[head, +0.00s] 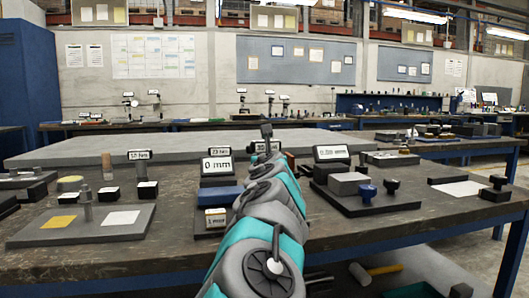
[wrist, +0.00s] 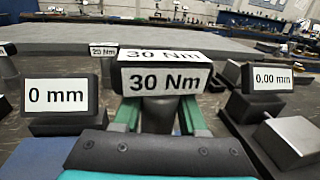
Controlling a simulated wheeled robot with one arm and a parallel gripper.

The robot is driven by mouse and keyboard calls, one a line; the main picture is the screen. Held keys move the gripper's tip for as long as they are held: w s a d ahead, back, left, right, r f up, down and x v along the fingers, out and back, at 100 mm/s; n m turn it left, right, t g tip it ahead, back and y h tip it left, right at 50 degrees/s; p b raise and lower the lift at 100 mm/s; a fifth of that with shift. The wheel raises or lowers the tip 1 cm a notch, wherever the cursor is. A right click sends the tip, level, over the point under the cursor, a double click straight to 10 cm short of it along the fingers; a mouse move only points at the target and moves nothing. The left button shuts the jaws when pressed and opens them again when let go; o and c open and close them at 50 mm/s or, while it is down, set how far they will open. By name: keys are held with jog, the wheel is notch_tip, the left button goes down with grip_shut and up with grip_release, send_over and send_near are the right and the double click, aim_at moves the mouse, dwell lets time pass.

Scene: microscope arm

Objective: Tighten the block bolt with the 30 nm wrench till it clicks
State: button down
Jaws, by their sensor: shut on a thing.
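The wrench labelled 30 Nm (wrist: 165,80) is close up in the middle of the wrist view, with its label on the top and front. My gripper (wrist: 158,116) is shut on its grey shaft, one green finger on each side below the label. In the head view my arm hides most of the wrench. I cannot tell from these views whether it touches anything below. I cannot tell for sure which thing is the block bolt. A dark plate (head: 125,228) at the front left of the bench carries an upright grey pin (head: 87,206) between yellow and white patches.
A 0 mm display (head: 216,166) stands left of my arm with a blue block (head: 219,195) before it. A wrench tag reading 20 Nm (wrist: 104,51) is behind.

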jog(key=shift+d+m+h+p, duration=0.15)
jog(key=shift+m+h+p, duration=0.9)
jog(key=shift+p, duration=1.65)
jog(key=shift+d+r+m+h+p, duration=0.1)
jog(key=shift+r+m+h+p, duration=0.2)
jog(key=shift+h+p, duration=0.6)
jog(key=shift+f+h+p, duration=0.2)
jog(key=shift+h+p, duration=0.25)
jog(key=shift+p, duration=0.15)
jog(key=shift+m+h+b, duration=0.4)
jog(key=shift+m, duration=0.15)
jog(key=shift+d+f+m+h, duration=0.15)
jog(key=shift+m+h, duration=0.15)
jog(key=shift+h, duration=0.3)
jog(key=shift+m+g+h, duration=0.3)
jog(key=shift+h, duration=0.2)
jog(key=shift+s+d+m+g+h, duration=0.1)
jog(key=shift+d+m+g+h, duration=0.2)
jog(key=shift+h, duration=0.3)
jog(key=shift+a, duration=0.15)
